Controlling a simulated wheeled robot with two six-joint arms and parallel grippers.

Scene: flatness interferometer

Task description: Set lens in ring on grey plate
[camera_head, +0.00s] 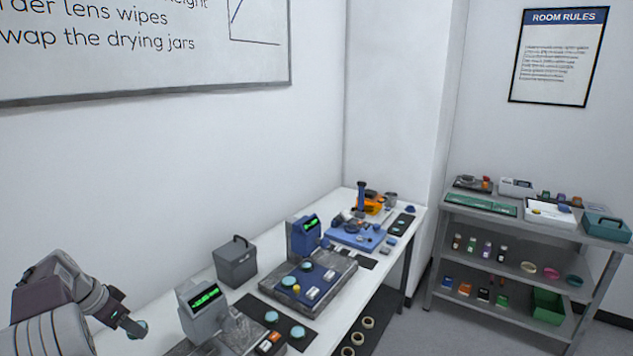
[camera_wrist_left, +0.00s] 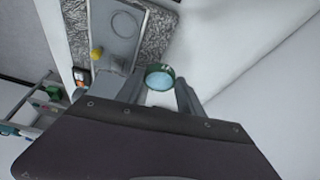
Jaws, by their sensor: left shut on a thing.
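My left gripper (camera_head: 133,328) is at the lower left of the head view, shut on a round lens (camera_head: 139,327). In the left wrist view the lens (camera_wrist_left: 159,80) has a dark green rim and a pale blue face, held between the fingertips (camera_wrist_left: 160,90). The grey plate (camera_wrist_left: 128,50) lies on a speckled stone slab in the left wrist view, with a thin ring outline (camera_wrist_left: 124,24) on it. The lens is apart from the ring, to its lower right in that view. The grey plate is not clearly seen in the head view. My right gripper is not in view.
A grey instrument with a green display (camera_head: 204,308) stands on the bench right of my gripper. Beyond are a grey box (camera_head: 236,263), a blue instrument (camera_head: 303,238) and a blue plate (camera_head: 325,274). A dark mat (camera_head: 258,305) bears teal lenses. A yellow knob (camera_wrist_left: 97,53) is near the ring.

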